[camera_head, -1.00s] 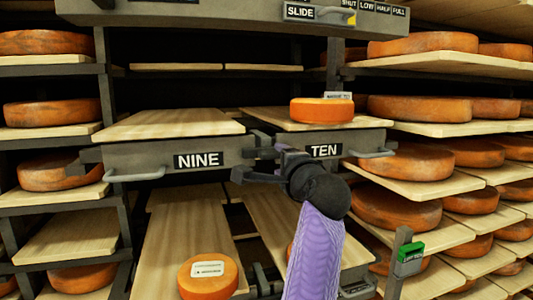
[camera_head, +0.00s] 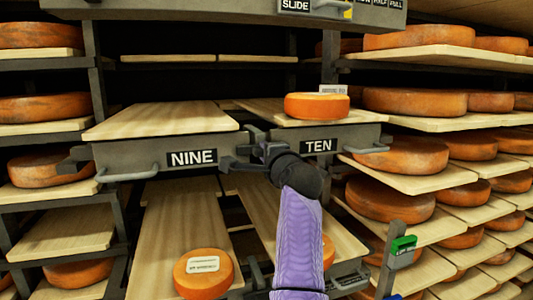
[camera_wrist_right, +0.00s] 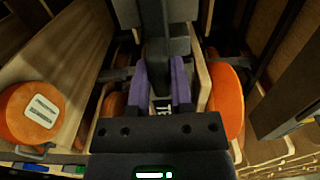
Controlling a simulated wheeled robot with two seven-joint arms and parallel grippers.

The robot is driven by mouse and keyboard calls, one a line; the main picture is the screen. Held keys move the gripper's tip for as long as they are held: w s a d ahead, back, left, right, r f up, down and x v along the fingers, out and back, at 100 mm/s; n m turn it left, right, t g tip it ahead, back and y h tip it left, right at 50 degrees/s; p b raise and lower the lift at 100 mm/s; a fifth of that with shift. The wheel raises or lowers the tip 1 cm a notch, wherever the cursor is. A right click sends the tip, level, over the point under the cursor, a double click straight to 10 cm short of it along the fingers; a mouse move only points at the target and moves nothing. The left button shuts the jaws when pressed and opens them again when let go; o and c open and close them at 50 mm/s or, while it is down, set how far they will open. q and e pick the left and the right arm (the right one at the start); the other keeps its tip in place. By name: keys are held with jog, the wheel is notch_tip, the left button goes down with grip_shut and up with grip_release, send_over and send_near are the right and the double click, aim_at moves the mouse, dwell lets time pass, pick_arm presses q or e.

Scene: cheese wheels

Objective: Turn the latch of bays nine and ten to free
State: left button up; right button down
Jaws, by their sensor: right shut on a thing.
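Bay NINE (camera_head: 192,158) and bay TEN (camera_head: 318,146) are side-by-side grey-fronted bays with wooden boards. The dark grey latch (camera_head: 256,134) sits between their fronts, partly hidden by my gripper. My right gripper (camera_head: 262,152) reaches it from below and is shut on it. In the right wrist view, the purple fingers (camera_wrist_right: 160,88) stand on either side of the grey latch bar (camera_wrist_right: 160,55). The latch's exact angle is hard to tell. My left gripper is not in view.
An orange cheese wheel (camera_head: 317,106) stands on bay TEN's board; NINE's board (camera_head: 160,120) is bare. A labelled wheel (camera_head: 203,274) lies on a lower board. Bar handles (camera_head: 127,174) project from the fronts. A post with a green box (camera_head: 403,244) stands at right.

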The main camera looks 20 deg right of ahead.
jog(key=shift+n, duration=0.3)
jog(key=n+p, duration=0.1)
jog(key=n, duration=0.2)
jog(key=shift+n+p, duration=0.35)
jog(key=shift+n, duration=0.05)
jog(key=n+p, duration=0.1)
jog(key=n, duration=0.3)
jog(key=shift+n, duration=0.3)
jog(key=n+p, duration=0.2)
jog(key=n, duration=0.2)
jog(key=shift+r, duration=0.1)
jog(key=shift+n+p, duration=0.85)
jog(key=shift+n, duration=1.55)
jog(key=c, duration=0.5)
grip_release()
